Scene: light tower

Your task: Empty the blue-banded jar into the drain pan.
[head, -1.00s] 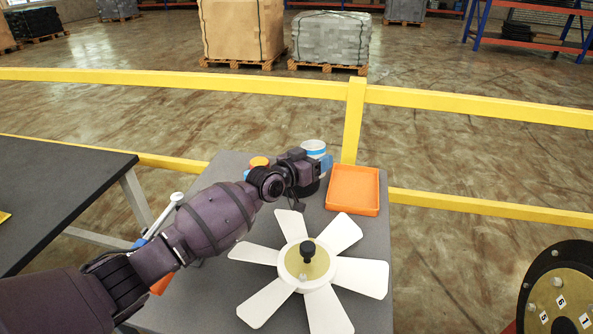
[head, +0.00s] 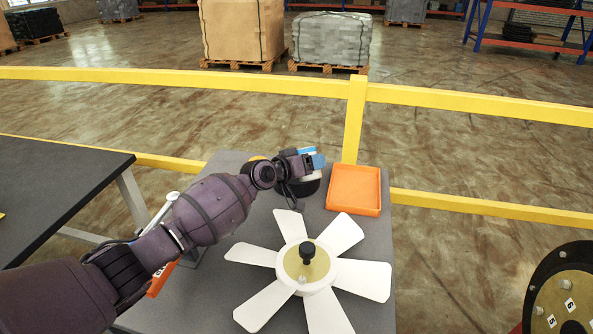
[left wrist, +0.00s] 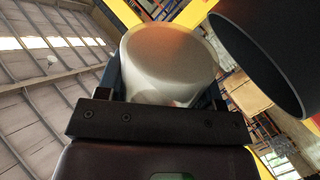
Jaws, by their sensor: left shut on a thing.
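My left gripper (head: 312,162) is shut on the blue-banded jar (head: 306,151), near the back edge of the grey table. The gripper hides most of the jar in the head view. In the left wrist view the pale jar (left wrist: 168,62) sits between the fingers and looks tilted; its contents cannot be made out. A dark round vessel (head: 309,188) is partly hidden below the gripper; a large dark round form (left wrist: 275,60) shows beside the jar. A shallow orange tray (head: 353,205) lies right of the gripper. Which of these is the drain pan is not certain. My right gripper is not in view.
A white fan-bladed part (head: 308,292) with a black knob takes up the table's front. An orange-topped item (head: 257,159) is partly hidden behind my left arm. A yellow rail (head: 450,106) runs behind the table. A dark table (head: 60,190) stands left.

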